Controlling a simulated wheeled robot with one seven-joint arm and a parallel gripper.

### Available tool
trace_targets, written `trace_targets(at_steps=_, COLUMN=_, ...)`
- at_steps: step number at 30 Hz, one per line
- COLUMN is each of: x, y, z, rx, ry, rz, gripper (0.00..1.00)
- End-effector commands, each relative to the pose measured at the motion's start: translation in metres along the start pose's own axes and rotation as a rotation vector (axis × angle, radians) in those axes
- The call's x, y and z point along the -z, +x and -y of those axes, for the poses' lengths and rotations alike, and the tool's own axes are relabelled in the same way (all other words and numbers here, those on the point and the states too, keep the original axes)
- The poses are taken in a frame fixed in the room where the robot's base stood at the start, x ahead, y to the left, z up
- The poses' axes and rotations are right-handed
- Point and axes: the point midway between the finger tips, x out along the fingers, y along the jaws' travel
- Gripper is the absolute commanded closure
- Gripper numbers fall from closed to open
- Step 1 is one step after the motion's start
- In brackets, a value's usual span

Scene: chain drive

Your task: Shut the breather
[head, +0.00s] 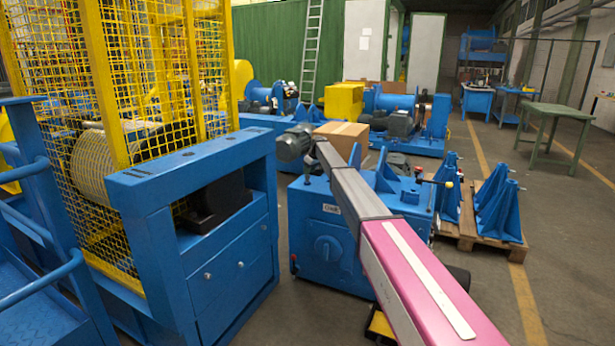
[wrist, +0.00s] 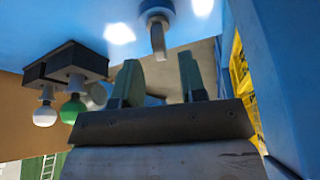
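My gripper (wrist: 158,62) is open in the wrist view, its two greenish fingers apart with nothing held between them. A short grey rounded fitting (wrist: 156,30) projects from a blue surface (wrist: 75,22) just beyond the fingertips, apart from them. I cannot tell whether this fitting is the breather. In the head view my pink and grey arm crosses in front of a blue gearbox-like housing (head: 325,235). My gripper cannot be made out there. No breather can be identified for certain in the head view.
Dark blocks with a white knob (wrist: 45,115) and a green knob (wrist: 73,108) are left in the wrist view; a blue wall (wrist: 285,70) is close right. A yellow mesh guard (head: 160,70) stands left, a pallet with blue brackets (head: 500,210) right.

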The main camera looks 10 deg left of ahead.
Motion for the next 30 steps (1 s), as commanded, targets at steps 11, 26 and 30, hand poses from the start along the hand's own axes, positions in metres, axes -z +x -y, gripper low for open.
trace_targets(at_steps=11, x=0.0, y=0.035, z=0.0, rx=0.0, ry=0.001, rz=0.0, gripper=0.62)
trace_targets(at_steps=26, x=0.0, y=0.034, z=0.0, rx=-0.001, ry=0.003, rz=0.0, gripper=1.0)
trace_targets(at_steps=30, x=-0.001, y=0.034, z=0.0, rx=-0.008, ry=0.02, rz=0.0, gripper=1.0)
